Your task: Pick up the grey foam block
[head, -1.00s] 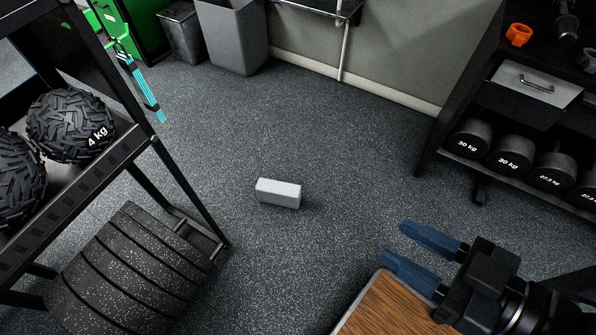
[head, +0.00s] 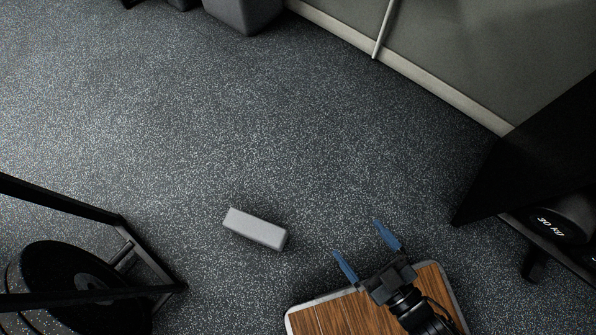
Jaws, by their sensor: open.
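The grey foam block (head: 256,229) lies flat on the dark speckled floor, left of centre and low in the head view. Nothing covers it. My gripper (head: 359,243) is to the right of the block and apart from it. Its two blue fingers are spread wide with nothing between them, and they point up the picture.
A black rack with weight plates (head: 78,283) stands at the lower left. A dumbbell rack (head: 546,240) stands at the right, beside the wall (head: 490,60). A grey bin (head: 243,14) is at the top. The floor (head: 250,120) around the block is clear.

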